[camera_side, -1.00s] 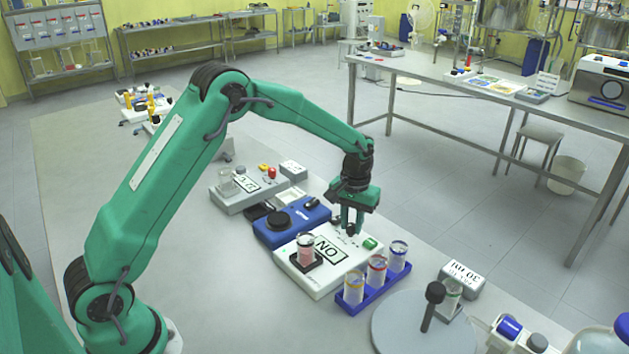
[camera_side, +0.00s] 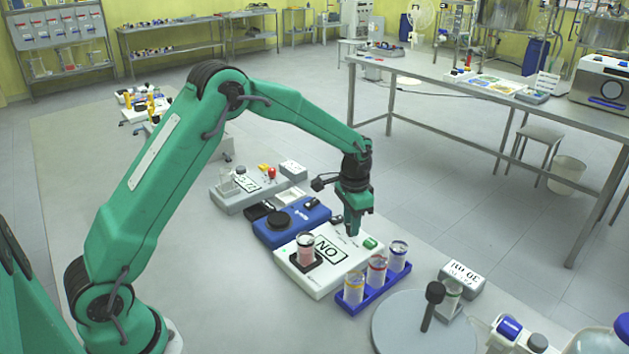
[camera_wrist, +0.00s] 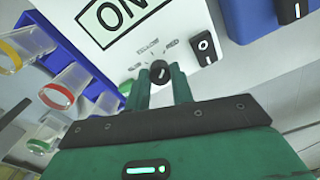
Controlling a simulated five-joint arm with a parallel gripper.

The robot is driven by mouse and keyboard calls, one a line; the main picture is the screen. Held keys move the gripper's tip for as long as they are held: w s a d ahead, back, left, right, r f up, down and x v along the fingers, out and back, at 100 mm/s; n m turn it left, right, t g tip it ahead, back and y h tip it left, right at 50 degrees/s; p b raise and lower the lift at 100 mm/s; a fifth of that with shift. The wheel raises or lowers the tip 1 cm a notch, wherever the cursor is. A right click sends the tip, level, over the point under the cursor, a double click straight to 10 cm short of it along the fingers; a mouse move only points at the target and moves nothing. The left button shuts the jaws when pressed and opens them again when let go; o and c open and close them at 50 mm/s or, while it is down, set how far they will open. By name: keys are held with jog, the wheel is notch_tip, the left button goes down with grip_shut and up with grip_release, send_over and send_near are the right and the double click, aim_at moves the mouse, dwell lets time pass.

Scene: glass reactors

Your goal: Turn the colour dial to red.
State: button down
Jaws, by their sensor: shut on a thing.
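The colour dial (camera_wrist: 159,71) is a small dark knob with a white mark, on the top of the white device (camera_side: 314,285). My gripper (camera_side: 352,230) points down at the device's far edge. In the wrist view the fingers of my gripper (camera_wrist: 162,88) are shut on the dial, one on each side. In the side view the fingers hide the dial. The device's display (camera_side: 329,250) reads "ON". A beaker of pink liquid (camera_side: 306,253) stands on its black plate.
A blue rack (camera_side: 371,291) with three capped tubes stands close on the right of the device. A green button (camera_side: 371,243) is just right of the gripper. A blue device (camera_side: 292,222) with a rocker switch is on the left. A grey disc (camera_side: 415,335) stands front right.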

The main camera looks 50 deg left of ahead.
jog(key=shift+w+d, duration=0.15)
jog(key=shift+d, duration=0.1)
jog(key=c, duration=1.4)
grip_release()
jog(key=shift+r, duration=0.1)
jog(key=shift+c, duration=0.2)
jog(key=shift+o, duration=1.2)
jog(key=shift+a, duration=0.1)
jog(key=shift+r, duration=3.85)
jog(key=shift+s+r, duration=0.1)
jog(key=shift+s, duration=0.1)
